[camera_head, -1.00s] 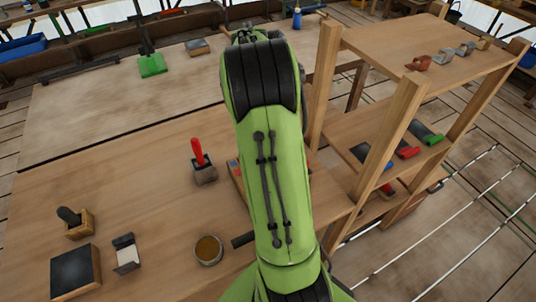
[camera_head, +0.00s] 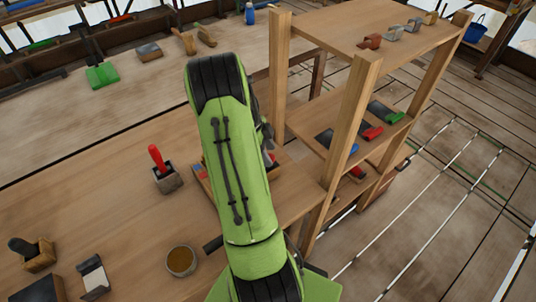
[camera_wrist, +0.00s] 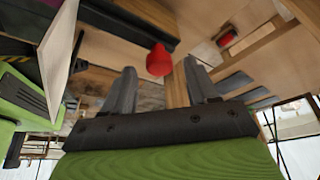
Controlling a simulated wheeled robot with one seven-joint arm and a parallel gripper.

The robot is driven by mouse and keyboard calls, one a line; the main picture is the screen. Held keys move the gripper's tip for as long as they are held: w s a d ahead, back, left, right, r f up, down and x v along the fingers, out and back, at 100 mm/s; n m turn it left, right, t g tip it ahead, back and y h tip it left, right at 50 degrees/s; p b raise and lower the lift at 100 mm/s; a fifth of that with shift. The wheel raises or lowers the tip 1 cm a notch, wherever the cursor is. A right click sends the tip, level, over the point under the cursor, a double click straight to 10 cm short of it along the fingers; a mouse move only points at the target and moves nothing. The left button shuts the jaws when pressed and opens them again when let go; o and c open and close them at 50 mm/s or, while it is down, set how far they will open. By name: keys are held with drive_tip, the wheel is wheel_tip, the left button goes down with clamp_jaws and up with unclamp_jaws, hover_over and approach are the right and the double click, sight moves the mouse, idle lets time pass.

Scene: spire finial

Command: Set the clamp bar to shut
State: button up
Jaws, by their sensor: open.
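My gripper is seen in the wrist view (camera_wrist: 160,88), with its two grey fingers apart and nothing between them. A rounded red knob or handle end (camera_wrist: 159,60) shows beyond the fingers, apart from them; a dark bar (camera_wrist: 130,22) lies beside it. I cannot tell for sure whether these belong to the clamp bar, or its position. In the head view my green arm hides my gripper and most of a wooden fixture with red and blue parts (camera_head: 201,173) on the bench.
The wooden bench (camera_head: 110,195) holds a red-handled tool in a block (camera_head: 160,165), a round cup (camera_head: 181,261) and a white-faced block (camera_head: 93,277). A wooden shelf rack (camera_head: 350,80) with posts stands close on the right of my arm. Open floor (camera_head: 450,220) lies further right.

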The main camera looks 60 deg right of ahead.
drive_tip(key=shift+s+d+f, duration=0.1)
drive_tip(key=shift+s+f, duration=0.1)
drive_tip(key=shift+f, duration=0.35)
clamp_jaws()
